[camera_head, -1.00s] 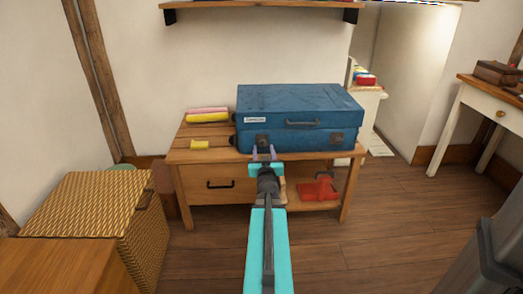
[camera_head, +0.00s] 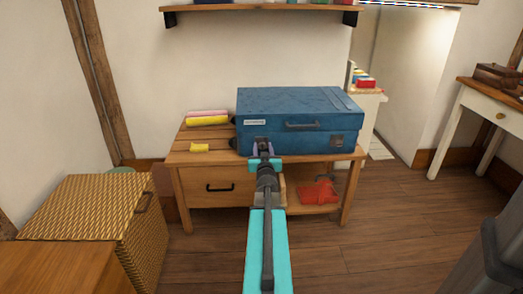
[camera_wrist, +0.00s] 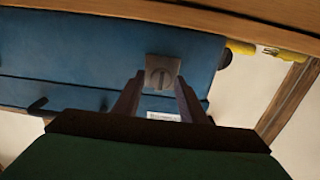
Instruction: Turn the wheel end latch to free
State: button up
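The blue case (camera_head: 300,104) lies on a low wooden table. Dark wheels show at its left end. The wheel end latch (camera_wrist: 162,72) is a grey square plate with a round, ridged knob, on the case's front. The ridge looks upright in the wrist view. My gripper (camera_head: 263,150) is in front of this latch and partly hides it in the head view. In the wrist view my gripper (camera_wrist: 158,84) is open, its two fingers pointing at the latch from either side. Contact cannot be told. A second latch (camera_head: 337,140) is at the case's right.
The case handle (camera_head: 302,125) lies between the latches. The wooden table (camera_head: 185,157) has a drawer (camera_head: 207,187) and an open shelf with a red object (camera_head: 319,192). Yellow items (camera_head: 207,120) lie left of the case.

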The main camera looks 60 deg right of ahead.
jog(key=c, duration=0.7)
jog(key=shift+a, duration=0.65)
jog(key=shift+c, duration=0.4)
jog(key=shift+d, duration=0.4)
jog(key=shift+d+n, duration=0.3)
jog(key=n+b, duration=0.3)
jog(key=n, duration=0.3)
jog(key=shift+f, duration=0.1)
jog(key=n+b, duration=0.2)
jog(key=n, duration=0.4)
jog(key=shift+a+b, duration=0.1)
jog(key=shift+b, duration=0.25)
jog(key=n+b, duration=0.1)
jog(key=n, duration=0.4)
jog(key=shift+w+f, duration=0.1)
jog(key=shift+n, duration=0.3)
